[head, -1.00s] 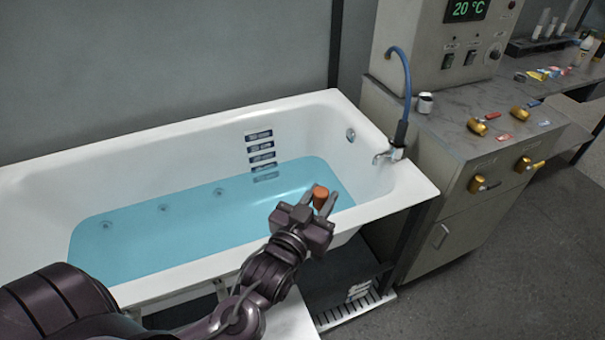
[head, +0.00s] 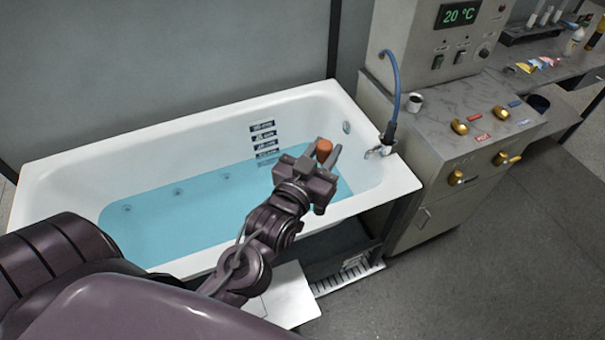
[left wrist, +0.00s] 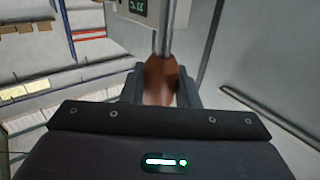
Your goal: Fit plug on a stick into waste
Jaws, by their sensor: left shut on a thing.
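The tub holds blue water (head: 200,205). The waste does not show; the gripper and arm cover part of the water at that end. My right gripper is not in view.
A tap with a blue hose (head: 394,90) stands at the tub's right end. A cabinet (head: 440,190) with brass valves and a 20 °C display adjoins it. A white board (head: 275,295) lies in front of the tub. Open floor is at right.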

